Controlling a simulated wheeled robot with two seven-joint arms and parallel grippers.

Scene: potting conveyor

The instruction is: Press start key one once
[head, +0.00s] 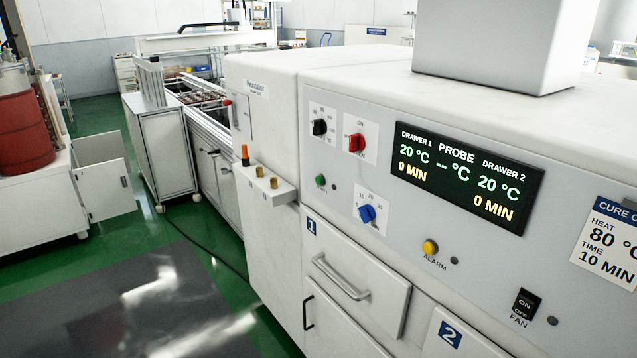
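A small green button (320,180) sits on the grey front panel of the white oven-like machine (275,80), above the drawer marked 1 (356,286). The label under the button is too small to read, so I cannot confirm that it is start key one. A small dark round spot (334,187) is beside it. The display (467,174) reads 20 °C and 0 MIN for drawer 1 and for drawer 2, with dashes for the probe. Neither of my grippers shows in the head view.
Near the button are a black knob (320,127), a red knob (357,142), a blue knob (367,213) and a yellow alarm button (429,247). A ledge with brass-coloured fittings (267,184) juts out at left. A fan switch (525,304) is lower right.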

